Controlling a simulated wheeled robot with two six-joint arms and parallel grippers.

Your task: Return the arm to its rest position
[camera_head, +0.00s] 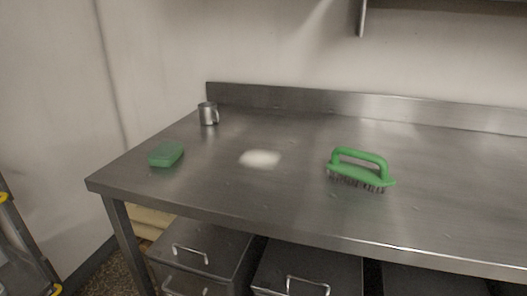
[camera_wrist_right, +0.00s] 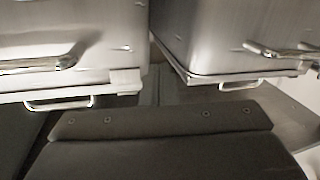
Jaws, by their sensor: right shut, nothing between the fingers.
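No arm shows in the head view. In the right wrist view, the dark front of my right gripper (camera_wrist_right: 160,122) fills the lower part of the picture. It is shut and empty, and it is low, facing metal drawers (camera_wrist_right: 70,40). My left gripper is in neither view.
A steel table (camera_head: 250,205) holds a green sponge (camera_head: 166,154), a metal mug (camera_head: 208,114), a white powdery patch (camera_head: 260,158) and a green-handled brush (camera_head: 359,170). Metal drawers (camera_head: 203,262) sit beneath. A yellow-and-black object (camera_head: 22,255) stands at left. The table's right side is clear.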

